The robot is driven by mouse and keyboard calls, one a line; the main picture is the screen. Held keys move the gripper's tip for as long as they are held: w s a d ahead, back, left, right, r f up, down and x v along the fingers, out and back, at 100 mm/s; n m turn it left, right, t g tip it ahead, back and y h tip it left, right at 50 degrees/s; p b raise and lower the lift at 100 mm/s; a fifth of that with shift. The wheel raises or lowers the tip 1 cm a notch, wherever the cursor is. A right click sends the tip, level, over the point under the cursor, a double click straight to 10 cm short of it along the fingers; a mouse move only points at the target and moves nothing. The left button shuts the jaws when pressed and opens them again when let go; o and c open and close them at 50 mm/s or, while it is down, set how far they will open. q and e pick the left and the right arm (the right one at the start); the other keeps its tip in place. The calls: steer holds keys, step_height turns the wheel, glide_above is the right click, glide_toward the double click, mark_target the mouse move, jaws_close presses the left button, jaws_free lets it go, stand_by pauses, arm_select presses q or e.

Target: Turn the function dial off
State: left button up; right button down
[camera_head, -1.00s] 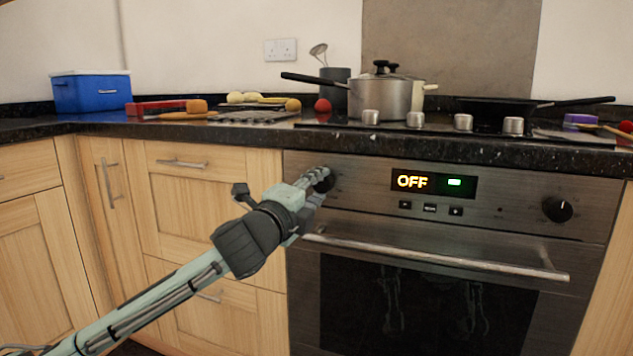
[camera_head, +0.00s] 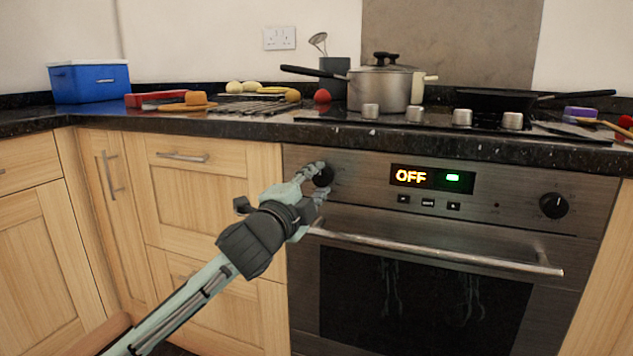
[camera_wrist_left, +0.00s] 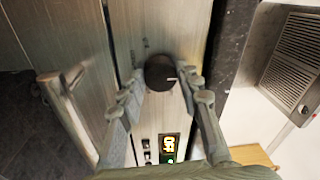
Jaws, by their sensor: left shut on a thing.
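The oven's left dial (camera_head: 323,176) is a black round knob on the steel front panel. My left gripper (camera_head: 316,174) is at this dial in the head view and partly covers it. In the left wrist view the black dial (camera_wrist_left: 160,73), with a light pointer mark, sits between the two fingers of my left gripper (camera_wrist_left: 158,85), which is shut on it. The oven display (camera_head: 432,178) reads OFF in orange, with a green light beside it; it also shows in the left wrist view (camera_wrist_left: 169,147). A second black dial (camera_head: 554,205) is at the panel's right. My right gripper is out of view.
The oven door handle (camera_head: 430,247) runs across just below the panel. The dark granite counter edge (camera_head: 440,142) overhangs above it. A steel pot (camera_head: 380,88) stands on the hob, with a dark pan (camera_head: 500,101) at its right. Wooden drawers (camera_head: 200,200) are to the left.

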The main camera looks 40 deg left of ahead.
arm_select(q)
steer(key=o, duration=1.2)
steer(key=shift+c, duration=0.2)
steer(key=v, duration=0.7)
steer(key=shift+s, duration=0.25)
steer(key=shift+d, duration=0.1)
